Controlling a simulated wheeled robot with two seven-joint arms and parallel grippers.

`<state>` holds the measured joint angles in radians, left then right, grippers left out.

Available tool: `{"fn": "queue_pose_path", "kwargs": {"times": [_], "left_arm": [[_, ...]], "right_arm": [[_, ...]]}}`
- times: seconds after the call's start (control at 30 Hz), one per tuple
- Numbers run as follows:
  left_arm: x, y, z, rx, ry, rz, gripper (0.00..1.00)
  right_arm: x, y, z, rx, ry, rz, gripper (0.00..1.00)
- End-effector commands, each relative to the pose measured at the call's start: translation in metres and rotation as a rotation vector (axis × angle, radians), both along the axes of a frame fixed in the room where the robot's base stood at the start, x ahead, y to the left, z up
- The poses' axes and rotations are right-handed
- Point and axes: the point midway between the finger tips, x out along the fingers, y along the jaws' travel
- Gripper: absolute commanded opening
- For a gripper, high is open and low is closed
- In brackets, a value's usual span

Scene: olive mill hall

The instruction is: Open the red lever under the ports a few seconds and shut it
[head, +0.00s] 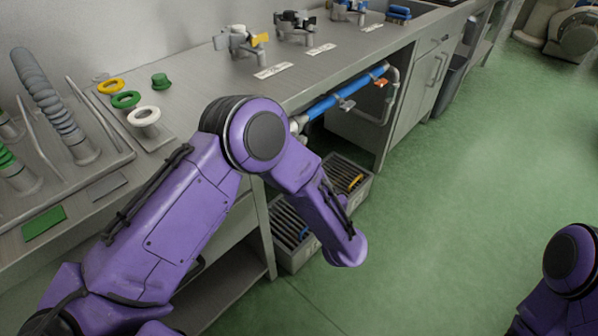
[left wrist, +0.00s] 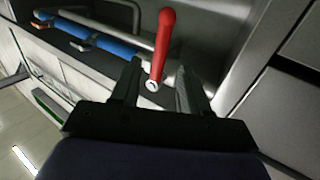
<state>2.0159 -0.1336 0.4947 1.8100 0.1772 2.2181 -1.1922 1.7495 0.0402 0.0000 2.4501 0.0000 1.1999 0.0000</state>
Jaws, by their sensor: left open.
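The red lever (left wrist: 164,45) stands out in the left wrist view, its long handle pointing up in the picture and its metal pivot end at the bottom. My left gripper (left wrist: 155,80) is open, with one dark finger on each side of the lever's lower end in the picture. I cannot tell how far the lever lies beyond the fingertips; no grip on it shows. In the head view the lever and my left gripper are hidden by my left arm. My right gripper is out of view; only part of the right arm shows at bottom right.
A blue pipe (head: 340,95) with a grey lever (head: 346,105) and an orange lever (head: 381,82) runs under the counter (head: 190,75). A slatted crate (head: 365,187) stands on the floor below. Coloured rings (head: 126,99) sit on the counter. The green floor at right is clear.

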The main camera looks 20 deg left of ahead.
Motion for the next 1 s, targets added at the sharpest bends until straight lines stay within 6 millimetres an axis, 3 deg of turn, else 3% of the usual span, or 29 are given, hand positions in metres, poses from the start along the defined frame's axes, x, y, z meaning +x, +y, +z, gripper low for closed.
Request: {"fn": "queue_pose_path", "kwargs": {"times": [0.43,0.83,1.0], "left_arm": [[0.066,0.059,0.002,0.0,0.0,0.005,0.45],[0.077,0.068,0.002,0.003,0.001,0.001,0.45],[0.077,0.068,0.002,0.002,0.002,0.001,0.0]], "right_arm": [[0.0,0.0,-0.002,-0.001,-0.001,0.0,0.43],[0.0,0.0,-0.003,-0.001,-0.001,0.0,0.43],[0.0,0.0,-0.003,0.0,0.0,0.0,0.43]]}}
